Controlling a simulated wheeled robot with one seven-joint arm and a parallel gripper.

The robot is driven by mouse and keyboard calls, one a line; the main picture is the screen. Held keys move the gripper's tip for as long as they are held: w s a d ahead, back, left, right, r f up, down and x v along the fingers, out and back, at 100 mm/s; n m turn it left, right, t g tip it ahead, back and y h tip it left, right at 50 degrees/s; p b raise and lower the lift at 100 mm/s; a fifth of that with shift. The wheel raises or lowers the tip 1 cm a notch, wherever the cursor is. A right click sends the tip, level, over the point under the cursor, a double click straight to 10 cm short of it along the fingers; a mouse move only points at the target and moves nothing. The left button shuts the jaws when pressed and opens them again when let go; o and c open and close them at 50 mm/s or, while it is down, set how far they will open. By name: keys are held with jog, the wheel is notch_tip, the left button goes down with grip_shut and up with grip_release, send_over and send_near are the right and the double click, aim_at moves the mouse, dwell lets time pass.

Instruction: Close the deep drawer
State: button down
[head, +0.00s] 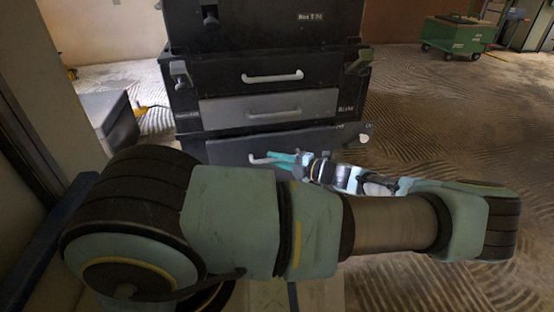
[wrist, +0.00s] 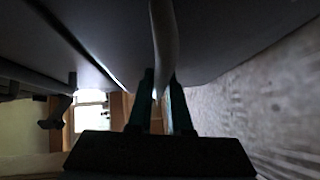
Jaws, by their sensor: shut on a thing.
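The deep drawer (head: 230,152) is the grey bottom drawer of a dark tool cabinet in the head view. It seems to stand somewhat forward of the cabinet, but how far is hard to tell. Its pale bar handle (head: 255,160) shows at its left end; the rest is hidden by my gripper and arm. My gripper (head: 277,160) is at this handle, with its teal fingers pointing left. In the wrist view, the handle (wrist: 162,35) runs down between the two fingers of my gripper (wrist: 161,80), which is shut on it. The drawer front (wrist: 95,30) is close beside it.
Above are a grey middle drawer (head: 270,109) and a black upper drawer (head: 220,75), each with a handle. A grey box (head: 110,125) stands left of the cabinet. A green cart (head: 455,37) is far at the back right. The ridged floor to the right is clear.

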jog(key=w+p, duration=0.2)
jog(key=w, duration=0.1)
jog(key=c, duration=1.1)
grip_release()
jog(key=shift+a, duration=0.1)
jog(key=shift+c, duration=0.2)
jog(key=p+v, duration=0.3)
jog(key=v, duration=0.8)
jog(key=shift+f+p, duration=0.15)
jog(key=shift+p, duration=0.25)
jog(key=shift+s+a, duration=0.1)
